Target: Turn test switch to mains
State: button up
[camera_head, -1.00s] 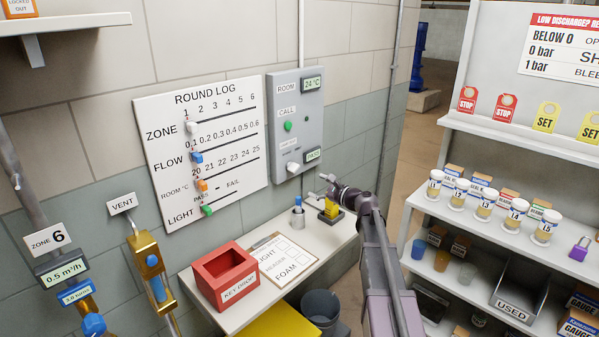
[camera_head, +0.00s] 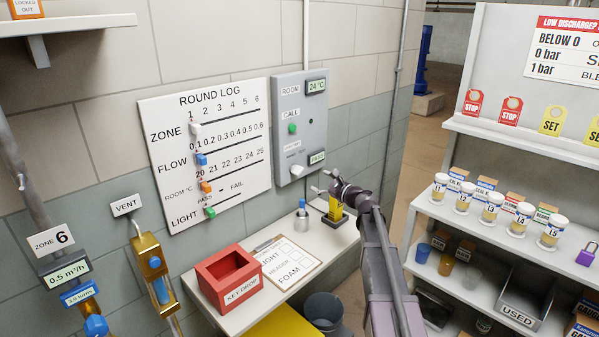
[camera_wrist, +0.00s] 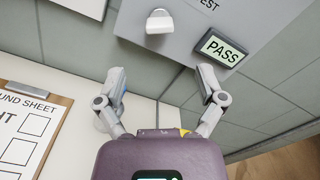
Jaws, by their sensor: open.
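The test switch is a white knob (camera_head: 297,171) low on the grey wall panel (camera_head: 301,100). In the wrist view the knob (camera_wrist: 159,24) is at the top, under a label ending in "EST". Its lettering at the knob's positions is not readable. A lit display (camera_wrist: 220,48) reading PASS is right of the knob. My gripper (camera_head: 320,181) is open and empty, to the right of the knob and slightly below it in the head view. In the wrist view its two fingers (camera_wrist: 162,82) are spread apart below the knob, not touching it.
Below the panel is a white shelf (camera_head: 335,241) with a clipboard (camera_head: 284,262), a red key drop box (camera_head: 229,278), a grey cup with a blue-topped item (camera_head: 301,220) and a yellow block (camera_head: 335,211). A shelf unit (camera_head: 425,208) with jars stands right.

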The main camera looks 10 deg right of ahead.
aim_at(301, 172)
jog(key=x, duration=1.1)
